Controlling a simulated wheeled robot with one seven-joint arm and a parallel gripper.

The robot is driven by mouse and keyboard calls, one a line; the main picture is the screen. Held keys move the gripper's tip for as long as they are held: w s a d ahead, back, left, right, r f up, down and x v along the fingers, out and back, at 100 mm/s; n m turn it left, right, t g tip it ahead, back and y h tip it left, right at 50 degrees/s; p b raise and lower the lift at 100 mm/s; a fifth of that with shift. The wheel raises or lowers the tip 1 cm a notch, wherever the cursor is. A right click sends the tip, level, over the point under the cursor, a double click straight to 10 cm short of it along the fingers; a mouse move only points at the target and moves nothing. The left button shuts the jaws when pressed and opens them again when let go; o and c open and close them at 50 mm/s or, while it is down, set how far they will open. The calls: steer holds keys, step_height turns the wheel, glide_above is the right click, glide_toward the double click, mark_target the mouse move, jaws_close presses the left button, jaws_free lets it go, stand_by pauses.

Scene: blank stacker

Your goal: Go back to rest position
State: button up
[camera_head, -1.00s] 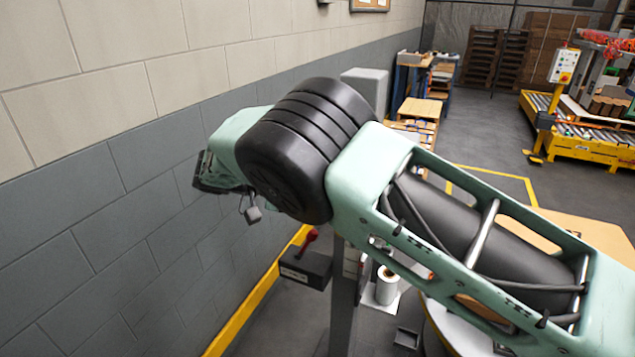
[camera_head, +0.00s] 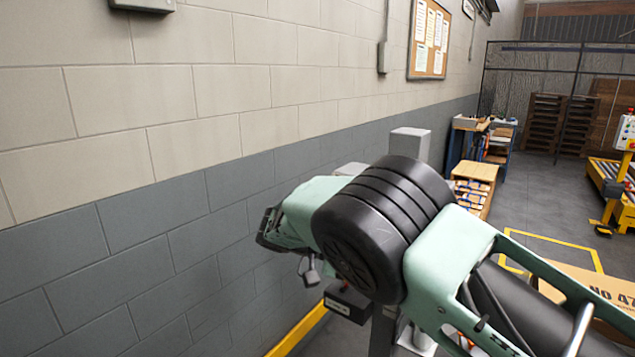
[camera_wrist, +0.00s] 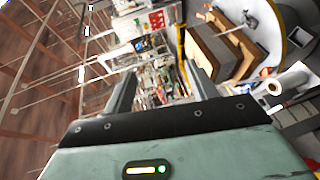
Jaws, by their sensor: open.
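My gripper (camera_wrist: 160,92) shows in the wrist view with its two dark fingers apart and nothing between them. The wrist view is tilted, with a cluttered work area beyond the fingers. In the head view my green and black arm reaches from the lower right toward the wall. The gripper fingers themselves cannot be made out there.
A block wall (camera_head: 130,240) runs along the left, close to my arm. A yellow rail (camera_head: 300,332) lies at its foot. A cardboard box (camera_head: 600,300) is at lower right. A wooden-topped shelf (camera_head: 474,172) stands behind the arm. Open grey floor (camera_head: 535,205) lies at right.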

steer(key=s+d+n+t+y, duration=0.1)
steer(key=s+n+y, duration=0.4)
steer(key=s, duration=0.9)
steer(key=s+d+n+t+y, duration=0.1)
steer(key=s+n+t+y, duration=0.1)
steer(key=s+n+y, duration=0.4)
steer(key=s+y, duration=0.5)
steer(key=s, duration=0.4)
steer(key=shift+f+t+b, duration=0.15)
steer(key=shift+t+b, duration=0.15)
steer(key=shift+d, duration=0.1)
